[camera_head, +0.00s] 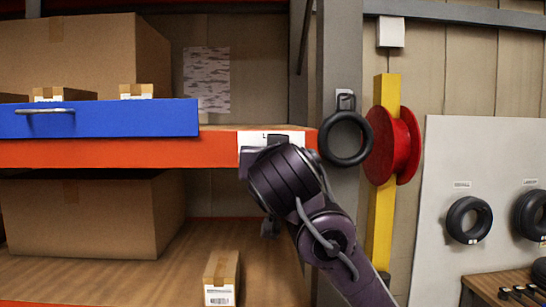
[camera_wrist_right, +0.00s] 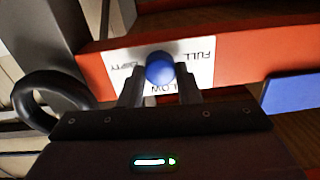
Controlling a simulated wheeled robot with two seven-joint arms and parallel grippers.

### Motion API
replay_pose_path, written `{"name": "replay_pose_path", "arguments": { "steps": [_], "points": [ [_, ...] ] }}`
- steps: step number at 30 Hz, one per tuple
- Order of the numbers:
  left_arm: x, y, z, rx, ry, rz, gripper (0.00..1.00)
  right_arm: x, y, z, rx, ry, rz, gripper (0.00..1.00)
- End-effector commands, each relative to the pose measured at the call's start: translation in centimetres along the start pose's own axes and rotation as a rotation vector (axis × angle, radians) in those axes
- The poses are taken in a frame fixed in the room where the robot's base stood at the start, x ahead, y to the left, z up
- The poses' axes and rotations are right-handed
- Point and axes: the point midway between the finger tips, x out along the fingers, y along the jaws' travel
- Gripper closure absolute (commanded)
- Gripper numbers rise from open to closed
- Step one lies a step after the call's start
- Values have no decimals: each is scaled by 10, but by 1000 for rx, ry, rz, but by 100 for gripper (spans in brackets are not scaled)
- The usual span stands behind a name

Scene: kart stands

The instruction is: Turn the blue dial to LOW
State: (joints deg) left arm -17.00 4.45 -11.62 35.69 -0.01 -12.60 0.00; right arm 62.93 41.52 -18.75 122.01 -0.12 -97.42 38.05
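The blue dial (camera_wrist_right: 160,68) is a round knob on a white label plate (camera_wrist_right: 203,75) fixed to the orange shelf beam. In the right wrist view the plate appears upside down, with FULL to the right of the dial, EMPTY to the left and LOW below it. My right gripper (camera_wrist_right: 160,77) has one finger on each side of the dial, very close to it. I cannot tell whether the fingers touch it. Which way the dial points is not clear. In the head view my right gripper (camera_head: 254,152) covers the dial and part of the plate (camera_head: 290,138). My left gripper is not in view.
A blue drawer (camera_head: 110,118) sits left of the plate on the orange beam (camera_head: 100,153). A black ring (camera_head: 346,138) hangs on the grey post just right of my gripper, beside a red reel (camera_head: 392,145). A small carton (camera_head: 221,278) stands on the lower shelf.

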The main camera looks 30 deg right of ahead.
Motion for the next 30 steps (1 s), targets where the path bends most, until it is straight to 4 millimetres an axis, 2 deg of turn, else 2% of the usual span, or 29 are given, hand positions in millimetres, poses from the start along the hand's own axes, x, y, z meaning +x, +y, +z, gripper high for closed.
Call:
{"name": "replay_pose_path", "arguments": {
  "steps": [2, 8, 14, 30],
  "points": [
    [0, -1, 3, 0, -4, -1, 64, 0, 0, 0, 0, -1, 1, 93],
    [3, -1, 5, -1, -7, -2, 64, 0, 0, 1, 12, 0, 1, 93],
    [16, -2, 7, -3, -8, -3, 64, 0, 0, 3, 81, 2, 0, 93],
    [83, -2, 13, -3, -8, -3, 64, 0, 1, 6, 539, 14, 0, 93]
  ]
}}
